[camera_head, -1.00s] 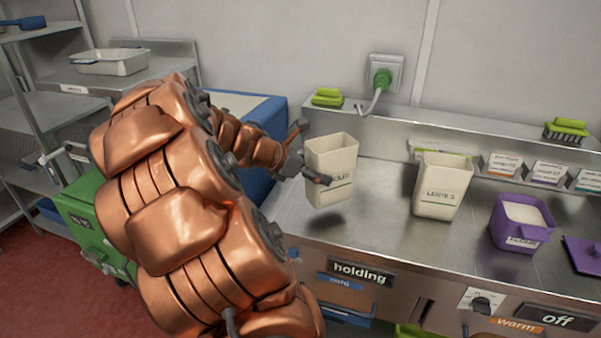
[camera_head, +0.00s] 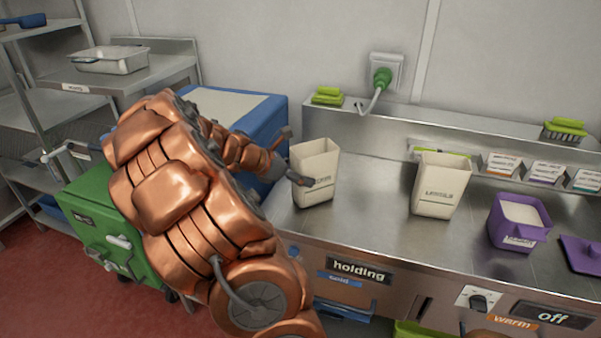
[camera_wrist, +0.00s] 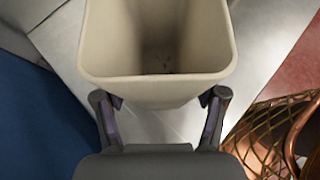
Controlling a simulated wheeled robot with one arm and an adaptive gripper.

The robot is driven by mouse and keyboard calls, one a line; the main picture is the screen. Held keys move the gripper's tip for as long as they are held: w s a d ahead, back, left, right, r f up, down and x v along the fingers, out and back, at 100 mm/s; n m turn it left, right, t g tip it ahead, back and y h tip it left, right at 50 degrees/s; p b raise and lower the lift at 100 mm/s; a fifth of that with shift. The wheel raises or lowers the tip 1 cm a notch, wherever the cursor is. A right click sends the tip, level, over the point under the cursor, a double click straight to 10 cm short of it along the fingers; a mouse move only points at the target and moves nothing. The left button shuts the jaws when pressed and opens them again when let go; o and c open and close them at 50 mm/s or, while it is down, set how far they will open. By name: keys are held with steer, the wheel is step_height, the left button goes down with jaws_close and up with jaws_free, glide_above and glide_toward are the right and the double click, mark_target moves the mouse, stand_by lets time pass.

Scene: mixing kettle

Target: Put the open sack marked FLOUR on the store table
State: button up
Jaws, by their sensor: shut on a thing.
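My gripper (camera_head: 294,157) is shut on an open cream sack (camera_head: 318,172) at the left end of the steel counter. Its printed label is partly covered by a finger and I cannot read it surely. The sack is upright, and no gap or separate shadow shows under it; whether it touches the counter is unclear. In the wrist view the sack (camera_wrist: 160,90) stands between the two fingers, its mouth open, with a few dark specks deep inside. A steel table (camera_head: 120,78) with a small unreadable label stands at the back left.
A second cream sack (camera_head: 441,185), apparently marked LENTILS, and a purple tub (camera_head: 519,222) of white contents stand on the counter (camera_head: 375,220). A metal pan (camera_head: 110,60) sits on the left table. A blue box (camera_head: 265,125) and a green cabinet (camera_head: 95,215) lie between.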

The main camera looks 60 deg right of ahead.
steer(key=shift+f, duration=0.15)
steer(key=o, duration=1.6)
steer(key=shift+o, duration=0.2)
steer(key=shift+w+a+r, duration=0.15)
steer(key=shift+w+r, duration=0.05)
steer(key=shift+r, duration=0.05)
steer(key=b+v, duration=0.1)
steer(key=v, duration=1)
steer(key=shift+a+r+b, duration=0.15)
steer(key=shift+r+b, duration=0.05)
steer(key=shift+b, duration=0.2)
steer(key=s+a+f+m+t+y, duration=0.1)
steer(key=s+a+f+m+y, duration=0.2)
steer(key=a, duration=1)
steer(key=s+a+f+m+t+y, duration=0.2)
steer(key=s+a, duration=0.3)
steer(key=a, duration=0.9)
steer(key=s+a+f+m+t+y, duration=0.2)
steer(key=s+a+m, duration=0.3)
steer(key=a, duration=0.8)
steer(key=shift+a+f+y, duration=0.15)
steer(key=shift+f+y, duration=0.75)
